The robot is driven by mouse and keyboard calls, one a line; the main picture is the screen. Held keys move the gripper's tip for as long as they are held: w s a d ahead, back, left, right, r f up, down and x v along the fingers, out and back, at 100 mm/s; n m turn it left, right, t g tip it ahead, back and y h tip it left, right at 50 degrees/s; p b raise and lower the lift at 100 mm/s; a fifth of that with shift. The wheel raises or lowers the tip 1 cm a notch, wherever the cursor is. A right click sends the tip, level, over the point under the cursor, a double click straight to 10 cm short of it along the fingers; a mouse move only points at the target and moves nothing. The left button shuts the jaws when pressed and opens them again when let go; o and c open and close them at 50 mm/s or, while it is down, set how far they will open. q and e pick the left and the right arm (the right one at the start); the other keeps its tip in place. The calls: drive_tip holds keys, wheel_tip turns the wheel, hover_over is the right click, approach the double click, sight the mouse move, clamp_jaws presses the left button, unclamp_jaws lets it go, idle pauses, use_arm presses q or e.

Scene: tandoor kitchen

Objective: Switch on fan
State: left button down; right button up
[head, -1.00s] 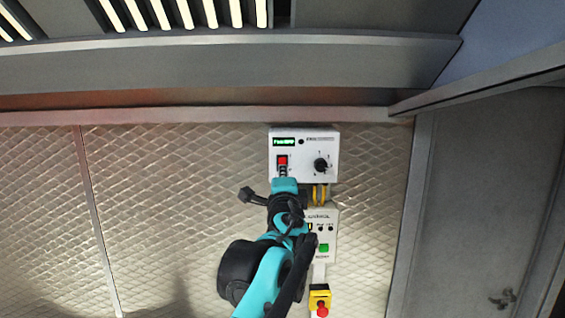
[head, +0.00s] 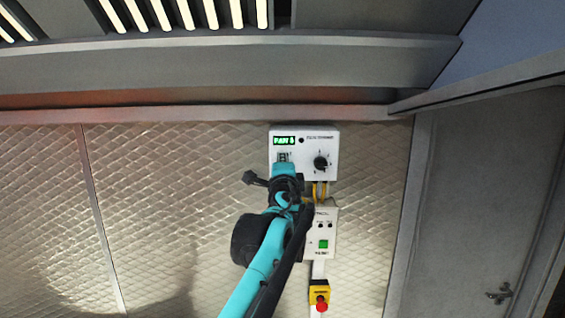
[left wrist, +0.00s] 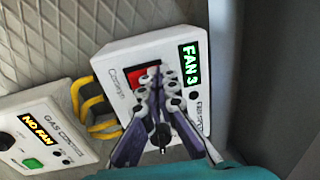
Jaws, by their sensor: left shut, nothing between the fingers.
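The white fan control box (head: 325,170) is mounted on the quilted metal wall. Its green display (head: 284,141) lights up and reads "FAN 3" in the left wrist view (left wrist: 191,66). A black knob (head: 320,163) sits on its right part. My left gripper (head: 283,158) is shut and empty, with its tips at the red rocker switch (left wrist: 139,76). The fingers cover part of the switch in the left wrist view and hide it in the head view. Whether the tips touch it is hard to tell. My right gripper is not in view.
Below hangs a white gas box (head: 330,215) with a green button (head: 323,244); its display (left wrist: 38,126) reads "NO FAN". Yellow cables (left wrist: 88,98) join the boxes. A red and yellow stop button (head: 320,298) is lower. A grey door (head: 485,190) stands at right.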

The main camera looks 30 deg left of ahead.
use_arm(q)
drive_tip(key=v, duration=1.2)
drive_tip(key=shift+a+f, duration=0.1)
drive_tip(key=shift+f, duration=0.05)
drive_tip(key=s+d+f+n+g+h+b, duration=0.1)
drive_tip(key=s+f+n+g+b, duration=0.15)
drive_tip(key=f+b, duration=0.75)
drive_tip(key=s+f+n+g+h+b, duration=0.1)
drive_tip(key=s+f+n+g+b, duration=0.2)
drive_tip(key=f, duration=1.4)
drive_tip(key=s+d+f+n+g+h+b, duration=0.1)
drive_tip(key=s+f+n+b, duration=0.3)
drive_tip(key=f, duration=1)
drive_tip(key=s+d+f+g+h+b, duration=0.1)
drive_tip(key=s+d+f+h+b, duration=0.1)
drive_tip(key=f, duration=0.8)
drive_tip(key=s+d+f+n+g+h+b, duration=0.1)
drive_tip(key=s+d+f+h+b, duration=0.1)
drive_tip(key=s+d+f+b, duration=0.2)
drive_tip(key=s+d+f+n+g+h+b, duration=0.1)
drive_tip(key=s+d+f+h+b, duration=0.2)
drive_tip(key=d+f+b, duration=0.4)
wheel_tip(320, 180, down, 10)
drive_tip(key=shift+s+d+r+b, duration=0.25)
drive_tip(key=shift+s+d+b, duration=0.1)
drive_tip(key=shift+d+b, duration=0.1)
